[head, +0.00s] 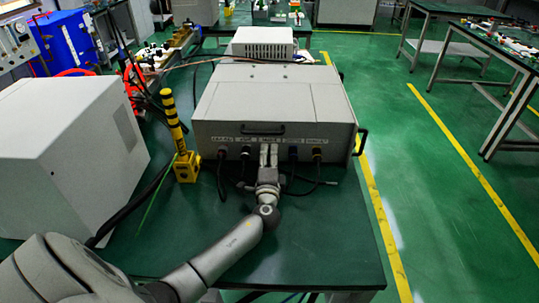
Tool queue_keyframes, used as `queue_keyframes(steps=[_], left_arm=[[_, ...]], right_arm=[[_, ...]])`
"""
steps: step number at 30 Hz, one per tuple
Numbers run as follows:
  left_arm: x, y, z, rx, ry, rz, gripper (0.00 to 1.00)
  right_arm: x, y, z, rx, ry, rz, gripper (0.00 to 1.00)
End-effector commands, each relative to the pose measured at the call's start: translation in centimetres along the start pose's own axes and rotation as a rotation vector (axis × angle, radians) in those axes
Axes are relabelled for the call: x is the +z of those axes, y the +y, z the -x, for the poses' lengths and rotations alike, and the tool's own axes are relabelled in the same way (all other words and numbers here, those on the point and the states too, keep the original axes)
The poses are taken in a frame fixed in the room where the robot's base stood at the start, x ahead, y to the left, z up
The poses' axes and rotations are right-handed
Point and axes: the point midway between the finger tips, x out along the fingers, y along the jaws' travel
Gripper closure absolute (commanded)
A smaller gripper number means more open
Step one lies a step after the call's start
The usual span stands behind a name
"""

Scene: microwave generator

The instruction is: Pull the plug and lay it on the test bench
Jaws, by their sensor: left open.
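The grey microwave generator (275,98) stands on the dark green test bench (335,235). A row of plugs with dark cables sits in its front panel. I see a red-ended plug (222,153), a black plug (246,153), a blue one (293,153) and a brownish one (317,154). My left gripper (268,150) is open, its two fingers pointing at the middle of this row, between the black and blue plugs. The fingers hide whatever is between them, and I cannot tell if they touch anything. My right gripper is out of view.
A large light-grey box (60,155) stands at the left. A yellow-and-black post (173,120) on a yellow base is left of the generator. A loose cable end lies right of the gripper. The bench front right is clear.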

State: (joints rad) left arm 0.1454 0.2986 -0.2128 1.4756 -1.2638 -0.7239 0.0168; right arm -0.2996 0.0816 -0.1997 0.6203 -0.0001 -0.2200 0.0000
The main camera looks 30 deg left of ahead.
Motion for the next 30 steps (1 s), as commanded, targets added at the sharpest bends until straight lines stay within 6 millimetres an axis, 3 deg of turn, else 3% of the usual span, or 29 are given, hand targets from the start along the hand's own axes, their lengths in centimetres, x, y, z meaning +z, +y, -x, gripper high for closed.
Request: queue_keyframes(steps=[13,24,30], left_arm=[[0.0,0.0,0.0,0.0,0.0,0.0,0.53],[0.0,0.0,0.0,0.0,0.0,0.0,1.0],[-0.01,-0.01,0.03,0.0,0.0,0.0,1.0]], right_arm=[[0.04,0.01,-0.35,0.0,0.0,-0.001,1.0],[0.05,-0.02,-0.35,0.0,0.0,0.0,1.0],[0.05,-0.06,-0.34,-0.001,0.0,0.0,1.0]])
